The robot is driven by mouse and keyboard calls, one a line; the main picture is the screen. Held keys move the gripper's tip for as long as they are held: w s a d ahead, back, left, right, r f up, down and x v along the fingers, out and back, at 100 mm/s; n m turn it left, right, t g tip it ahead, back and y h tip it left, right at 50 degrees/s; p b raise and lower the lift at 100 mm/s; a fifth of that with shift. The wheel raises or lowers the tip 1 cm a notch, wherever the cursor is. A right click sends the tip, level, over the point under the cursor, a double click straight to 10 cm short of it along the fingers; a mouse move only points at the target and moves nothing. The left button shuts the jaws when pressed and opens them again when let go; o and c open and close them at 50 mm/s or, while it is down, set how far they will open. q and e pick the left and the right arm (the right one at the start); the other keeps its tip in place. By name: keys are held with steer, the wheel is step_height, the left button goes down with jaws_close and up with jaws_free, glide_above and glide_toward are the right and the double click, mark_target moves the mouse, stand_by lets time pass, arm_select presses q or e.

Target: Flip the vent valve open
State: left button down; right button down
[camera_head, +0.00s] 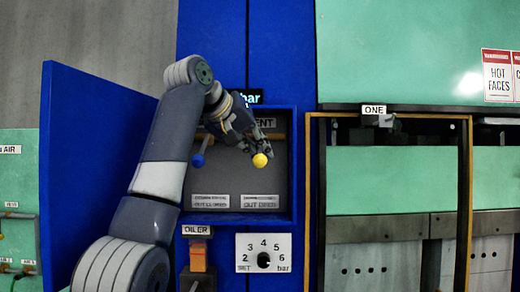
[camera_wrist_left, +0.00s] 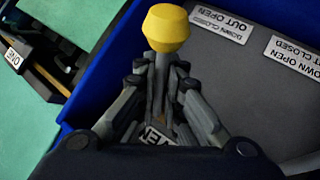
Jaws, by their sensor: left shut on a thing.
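The vent valve lever ends in a yellow knob (camera_head: 260,160) in the right half of a recessed grey panel, below a partly hidden label ending in "ENT" (camera_head: 264,123). My left gripper (camera_head: 257,147) comes in from the upper left and is shut on the lever just behind the knob. In the left wrist view the yellow knob (camera_wrist_left: 167,27) sticks out beyond the fingertips (camera_wrist_left: 155,70), with the grey stem between them. The lever's pivot is hidden by the gripper. My right gripper is in neither view.
A second lever with a blue knob (camera_head: 198,160) stands left in the same recess, close to my arm. The blue recess frame (camera_head: 293,180) borders it. Below are a regulator dial (camera_head: 264,260) and the orange oiler (camera_head: 198,258). An open blue door (camera_head: 85,170) stands left.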

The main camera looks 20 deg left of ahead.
arm_select(q)
steer(key=shift+r, duration=0.25)
steer(key=c, duration=1.7)
jaws_free()
steer(key=shift+f, duration=0.1)
steer(key=v, duration=1.2)
steer(key=shift+f, duration=0.1)
